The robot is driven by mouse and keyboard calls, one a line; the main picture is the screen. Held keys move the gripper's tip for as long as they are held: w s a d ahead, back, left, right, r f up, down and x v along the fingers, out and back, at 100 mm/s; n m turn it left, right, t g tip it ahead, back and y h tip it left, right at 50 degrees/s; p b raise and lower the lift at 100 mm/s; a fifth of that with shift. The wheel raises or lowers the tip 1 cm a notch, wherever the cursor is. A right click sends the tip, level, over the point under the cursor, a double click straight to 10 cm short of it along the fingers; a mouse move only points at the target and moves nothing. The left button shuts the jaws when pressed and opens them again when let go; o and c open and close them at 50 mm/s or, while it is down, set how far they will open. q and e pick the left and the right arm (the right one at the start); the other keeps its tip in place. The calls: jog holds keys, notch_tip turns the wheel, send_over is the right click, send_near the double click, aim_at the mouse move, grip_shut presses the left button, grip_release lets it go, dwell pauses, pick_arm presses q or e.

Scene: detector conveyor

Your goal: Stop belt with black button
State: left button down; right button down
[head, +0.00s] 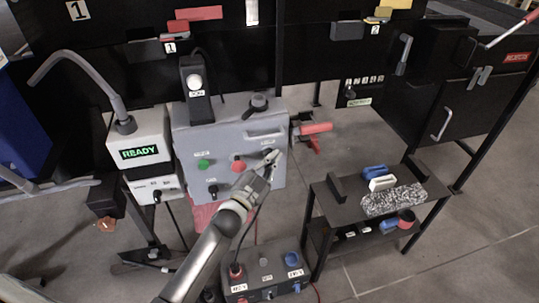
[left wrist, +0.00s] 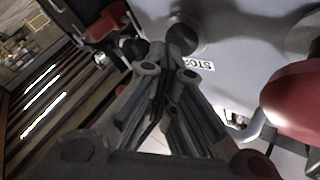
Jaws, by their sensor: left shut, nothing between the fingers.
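The grey control box (head: 222,132) carries a green button (head: 203,164), a red button (head: 238,163) and dark knobs. My left gripper (head: 272,157) is shut and empty, with its fingertips at the right part of the box's front face. In the left wrist view my left gripper (left wrist: 176,42) has its tips in front of a round black button (left wrist: 194,31), covering part of it. A white label reading STOP (left wrist: 198,64) is beside that button. I cannot tell whether the tips touch the button or whether it is pressed in. My right gripper is not in view.
A box with a green READY screen (head: 140,153) stands left of the control box. A red-handled lever (head: 316,128) sticks out on its right. A dark small table (head: 335,207) with blue and white items stands at the right. A low button box (head: 265,276) is below.

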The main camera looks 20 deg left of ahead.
pick_arm(q)
jog(key=shift+s+d, duration=0.45)
jog(key=shift+s, duration=0.25)
jog(key=shift+s+d+p, duration=0.35)
jog(key=shift+s+d, duration=0.35)
jog(key=shift+s, duration=0.35)
jog(key=shift+s+d+p, duration=0.35)
jog(key=shift+s+d, duration=0.35)
jog(key=shift+s, duration=0.3)
